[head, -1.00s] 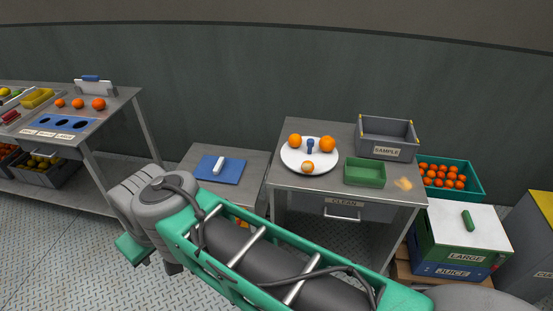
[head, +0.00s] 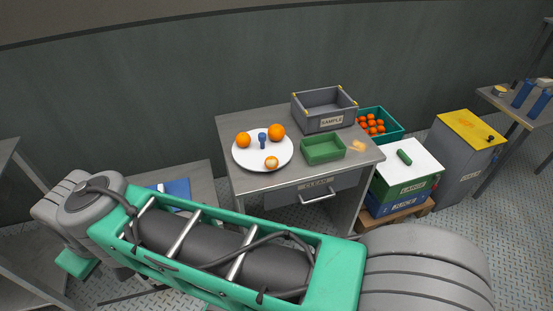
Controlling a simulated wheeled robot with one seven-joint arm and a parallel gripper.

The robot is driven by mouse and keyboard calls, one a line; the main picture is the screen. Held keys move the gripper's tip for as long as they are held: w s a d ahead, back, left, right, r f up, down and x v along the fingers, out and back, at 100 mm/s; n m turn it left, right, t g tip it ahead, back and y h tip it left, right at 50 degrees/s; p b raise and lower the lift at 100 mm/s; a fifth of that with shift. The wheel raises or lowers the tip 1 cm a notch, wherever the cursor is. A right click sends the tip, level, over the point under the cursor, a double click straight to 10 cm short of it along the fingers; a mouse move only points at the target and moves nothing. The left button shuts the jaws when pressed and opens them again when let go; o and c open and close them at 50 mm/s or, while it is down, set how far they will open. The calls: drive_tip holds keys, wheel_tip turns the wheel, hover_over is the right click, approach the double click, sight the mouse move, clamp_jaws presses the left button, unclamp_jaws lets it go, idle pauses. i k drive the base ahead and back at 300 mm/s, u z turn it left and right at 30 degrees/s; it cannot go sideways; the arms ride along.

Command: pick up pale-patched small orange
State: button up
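The pale-patched small orange (head: 271,163) lies at the front of a white round plate (head: 246,162) on a steel table (head: 238,184). A pale patch shows on its top. My green arm crosses the foreground, below and in front of the table. My gripper's fingers are not in view.
A green tray (head: 323,149) and a grey SAMPLE bin (head: 323,107) stand right of the plate. A teal crate of oranges (head: 379,124), stacked boxes (head: 404,172) and a yellow-topped cabinet (head: 466,155) stand further right.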

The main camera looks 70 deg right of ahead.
sight(271, 162)
drive_tip(key=z, duration=0.9)
drive_tip(key=i, duration=0.85)
drive_tip(key=z, duration=0.85)
